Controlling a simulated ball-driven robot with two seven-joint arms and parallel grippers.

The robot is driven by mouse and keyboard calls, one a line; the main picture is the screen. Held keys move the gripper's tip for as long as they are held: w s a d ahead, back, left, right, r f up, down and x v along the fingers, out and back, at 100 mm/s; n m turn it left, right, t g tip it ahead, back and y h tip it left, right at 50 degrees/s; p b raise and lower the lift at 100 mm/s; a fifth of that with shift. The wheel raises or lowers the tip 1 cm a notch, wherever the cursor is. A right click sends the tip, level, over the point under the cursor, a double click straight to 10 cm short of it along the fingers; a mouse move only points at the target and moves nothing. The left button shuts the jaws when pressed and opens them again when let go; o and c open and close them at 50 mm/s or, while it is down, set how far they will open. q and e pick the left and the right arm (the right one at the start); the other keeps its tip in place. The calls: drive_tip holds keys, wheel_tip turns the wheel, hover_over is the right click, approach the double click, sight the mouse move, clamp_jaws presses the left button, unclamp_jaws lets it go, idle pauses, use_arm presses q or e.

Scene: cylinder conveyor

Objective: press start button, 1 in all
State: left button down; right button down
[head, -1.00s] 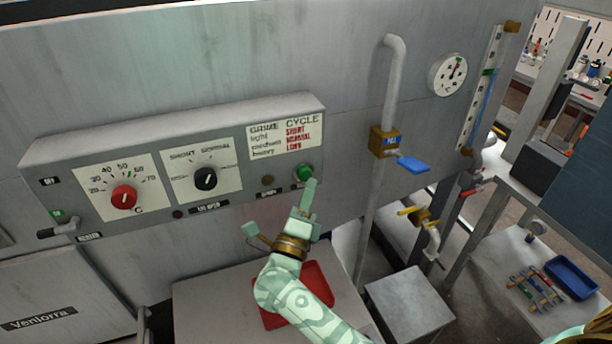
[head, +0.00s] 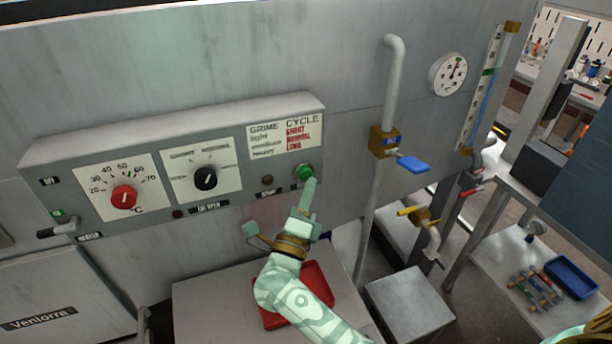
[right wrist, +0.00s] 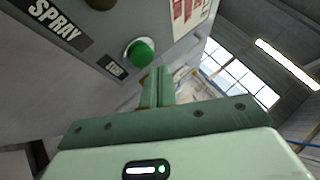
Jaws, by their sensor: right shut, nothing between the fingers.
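The green start button (head: 304,172) sits at the right end of the grey control panel (head: 100,150), below the cycle label. It also shows in the right wrist view (right wrist: 139,52), just beyond the fingers. My right gripper (head: 311,183) is shut and empty, with its fingertips just below the button in the head view. In the right wrist view the shut fingers (right wrist: 158,80) are close to the button's lower right; I cannot tell whether they touch it.
The panel has a red dial (head: 124,197) and a black dial (head: 206,179). A pipe with a blue-handled valve (head: 412,164) stands to the right. A red tray (head: 318,290) lies below my right arm. A blue tray (head: 572,278) is at the far right.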

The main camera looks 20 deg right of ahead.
drive_tip(key=shift+w, duration=0.15)
drive_tip(key=shift+w, duration=0.3)
drive_tip(key=shift+w+b, duration=0.4)
drive_tip(key=shift+w, duration=0.05)
idle(0.6)
drive_tip(key=shift+s, duration=0.1)
drive_tip(key=shift+s+p, duration=0.5)
drive_tip(key=shift+s, duration=0.35)
drive_tip(key=s+p, duration=0.2)
drive_tip(key=s, duration=0.3)
drive_tip(key=shift+a, duration=0.15)
